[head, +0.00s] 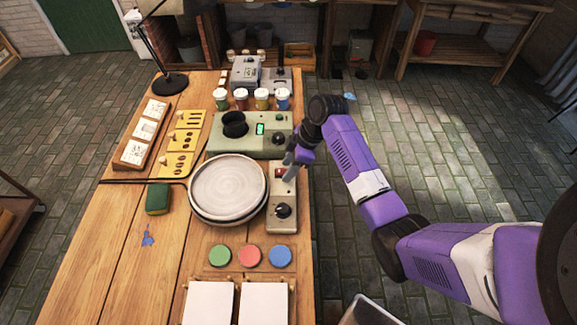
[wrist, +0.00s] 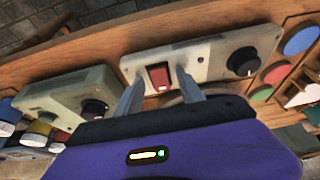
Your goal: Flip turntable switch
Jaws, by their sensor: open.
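The turntable (head: 228,188) is a round pale grey disc on the wooden table. Its control box (head: 284,224) stands at its right side, with a red switch (head: 280,171) at the far end and a black knob (head: 283,210) at the near end. In the wrist view the red switch (wrist: 159,77) sits in the pale box (wrist: 205,58), with the black knob (wrist: 243,62) to its right. My gripper (head: 288,172) is just over the switch end of the box. In the wrist view its two fingers (wrist: 157,85) are apart and empty, on either side of the switch. Whether they touch the box I cannot tell.
Paint jars (head: 262,100) stand behind that. Green, red (head: 249,256) and blue discs lie in front, near white sheets (head: 208,303). A green sponge (head: 157,198) lies left.

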